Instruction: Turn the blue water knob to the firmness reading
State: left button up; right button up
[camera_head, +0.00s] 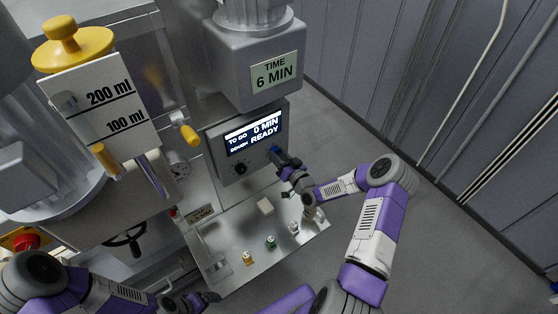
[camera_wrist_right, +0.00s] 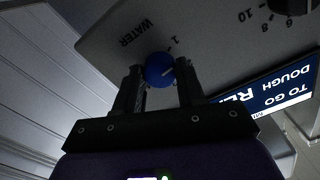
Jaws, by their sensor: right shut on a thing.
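The blue water knob (camera_head: 275,151) sits on the grey control panel (camera_head: 215,146), at the right end below the display. In the right wrist view the blue knob (camera_wrist_right: 159,69) is between my fingertips, beside the word WATER and a mark "1". My right gripper (camera_head: 283,161) is shut on it; the fingers also show in the right wrist view (camera_wrist_right: 160,82). The knob's pointer is not clear. The display (camera_head: 254,133) reads "TO GO 0 MIN, DOUGH READY". My left gripper (camera_head: 207,298) is low at the bottom edge, away from the panel, its jaws unclear.
A black knob (camera_head: 240,168) is left of the blue one. A metal tray (camera_head: 232,262) with several small items lies below. A "TIME 6 MIN" sign (camera_head: 274,73) is above. A 200/100 ml board (camera_head: 90,120) is left.

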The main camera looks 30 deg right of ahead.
jog(key=shift+a+m+b, duration=0.1)
jog(key=shift+m+b, duration=1.9)
jog(key=shift+m, duration=1.5)
jog(key=o, duration=1)
jog(key=shift+o, duration=0.2)
jog(key=shift+s, duration=0.1)
jog(key=s, duration=0.7)
jog(key=shift+s+d, duration=0.2)
jog(key=shift+d, duration=0.1)
